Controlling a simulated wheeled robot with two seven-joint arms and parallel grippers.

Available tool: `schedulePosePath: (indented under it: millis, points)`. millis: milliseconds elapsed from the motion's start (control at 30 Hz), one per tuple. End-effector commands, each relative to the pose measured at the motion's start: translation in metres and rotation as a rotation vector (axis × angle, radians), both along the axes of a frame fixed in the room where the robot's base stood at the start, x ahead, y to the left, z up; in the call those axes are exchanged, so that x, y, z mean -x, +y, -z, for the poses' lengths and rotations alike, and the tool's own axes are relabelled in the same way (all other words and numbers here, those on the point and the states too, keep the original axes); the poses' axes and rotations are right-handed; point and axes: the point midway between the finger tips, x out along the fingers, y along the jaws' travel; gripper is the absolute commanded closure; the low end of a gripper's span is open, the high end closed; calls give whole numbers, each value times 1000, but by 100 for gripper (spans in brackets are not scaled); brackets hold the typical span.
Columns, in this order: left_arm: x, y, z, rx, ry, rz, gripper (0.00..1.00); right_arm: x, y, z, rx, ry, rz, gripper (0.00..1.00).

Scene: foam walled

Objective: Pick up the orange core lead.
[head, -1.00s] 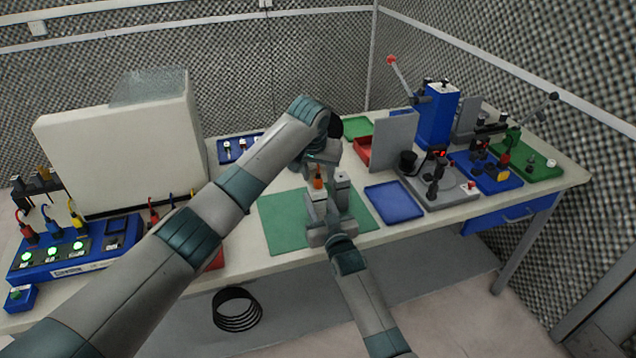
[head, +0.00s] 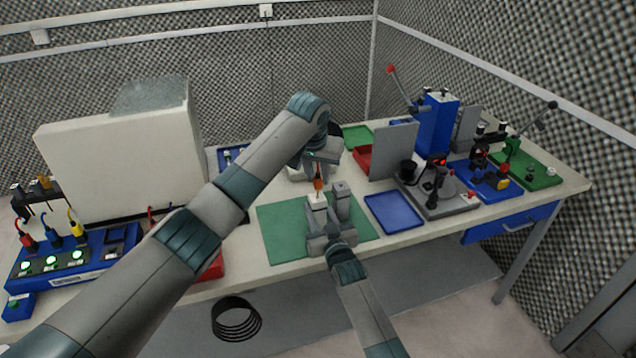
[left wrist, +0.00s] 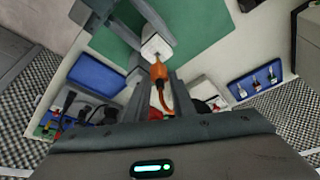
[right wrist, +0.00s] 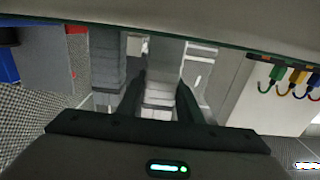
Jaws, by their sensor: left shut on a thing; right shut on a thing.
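The orange core lead (left wrist: 158,72) has an orange plug and a thin orange cable that curves back toward my left wrist. My left gripper (left wrist: 161,88) is shut on it. In the head view the orange lead (head: 318,184) stands upright below the left gripper (head: 320,166). Its lower end meets or nearly meets a white block (head: 318,200); I cannot tell if it sits inside. My right gripper (head: 330,207) is just below, shut on this white block. The block also shows pale between the right fingers (right wrist: 160,92) in the right wrist view.
A green mat (head: 280,228) lies under the grippers. A blue tray (head: 393,212) is to its right, with fixtures and a blue press (head: 437,125) beyond. A big white box (head: 120,150) and a blue panel with green lights (head: 75,262) stand at the left.

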Motion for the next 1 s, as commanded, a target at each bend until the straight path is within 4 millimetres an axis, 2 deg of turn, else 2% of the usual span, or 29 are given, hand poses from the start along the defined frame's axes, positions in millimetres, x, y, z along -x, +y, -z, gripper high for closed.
schedulePosePath:
  millis: [200,400,567,967,1000]
  points:
    - [-1,0,-39,2,-3,0,100,0,0,1,0,1,0,92]
    - [0,0,-63,0,-1,0,100,0,0,1,0,1,0,92]
    - [0,0,-69,0,-1,0,100,0,0,1,0,1,0,92]
    - [0,0,-69,0,0,0,100,0,0,1,0,1,0,92]
    - [0,0,-69,0,0,0,100,0,0,1,-1,1,0,63]
